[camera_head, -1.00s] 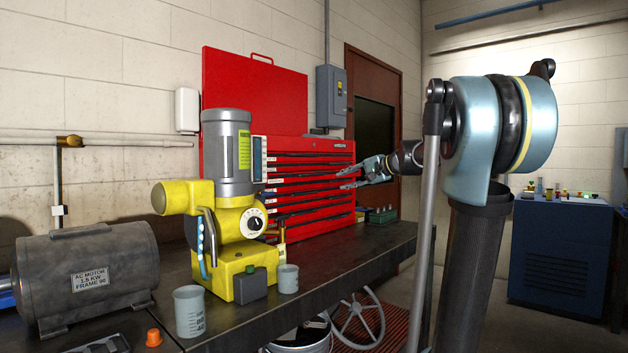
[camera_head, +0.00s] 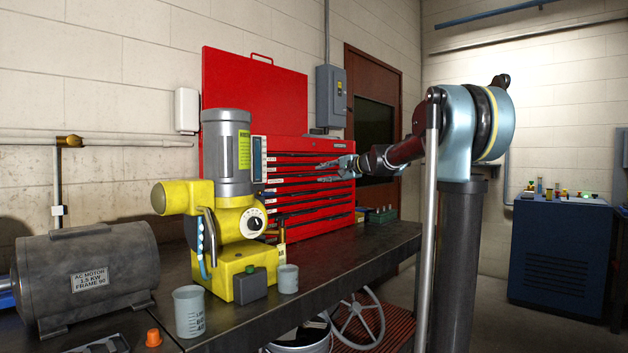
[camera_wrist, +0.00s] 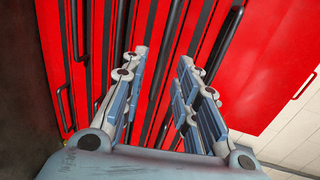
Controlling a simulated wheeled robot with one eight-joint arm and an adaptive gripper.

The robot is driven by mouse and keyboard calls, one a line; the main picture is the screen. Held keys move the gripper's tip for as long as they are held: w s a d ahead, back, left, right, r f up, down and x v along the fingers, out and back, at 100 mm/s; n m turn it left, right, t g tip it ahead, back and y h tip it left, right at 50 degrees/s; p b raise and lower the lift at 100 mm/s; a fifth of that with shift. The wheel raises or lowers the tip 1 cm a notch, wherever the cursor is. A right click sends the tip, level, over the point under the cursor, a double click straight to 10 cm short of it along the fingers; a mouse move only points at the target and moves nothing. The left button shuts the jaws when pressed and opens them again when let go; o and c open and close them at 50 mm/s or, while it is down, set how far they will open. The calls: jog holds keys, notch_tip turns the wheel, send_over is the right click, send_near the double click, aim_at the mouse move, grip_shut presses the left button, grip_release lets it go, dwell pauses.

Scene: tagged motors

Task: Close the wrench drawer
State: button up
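The red tool chest (camera_head: 310,213) stands on the bench with its lid raised and a stack of labelled drawers. The labels are too small to read, so I cannot tell which is the wrench drawer, and no drawer clearly stands out in the head view. The yellow machine hides part of the chest's left side. My gripper (camera_head: 321,172) is in front of the upper right drawers, its fingers apart and empty. In the wrist view my gripper (camera_wrist: 158,62) is open, facing the red drawer fronts (camera_wrist: 218,38) with dark bar handles. I cannot tell whether it touches them.
The yellow machine with a grey motor (camera_head: 232,215) stands left of the chest. A grey AC motor (camera_head: 90,275), a beaker (camera_head: 189,312) and a small cup (camera_head: 288,279) are on the bench (camera_head: 345,255). The bench front is partly clear.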

aim_at(315, 175)
jog(key=shift+x, duration=3.05)
grip_shut()
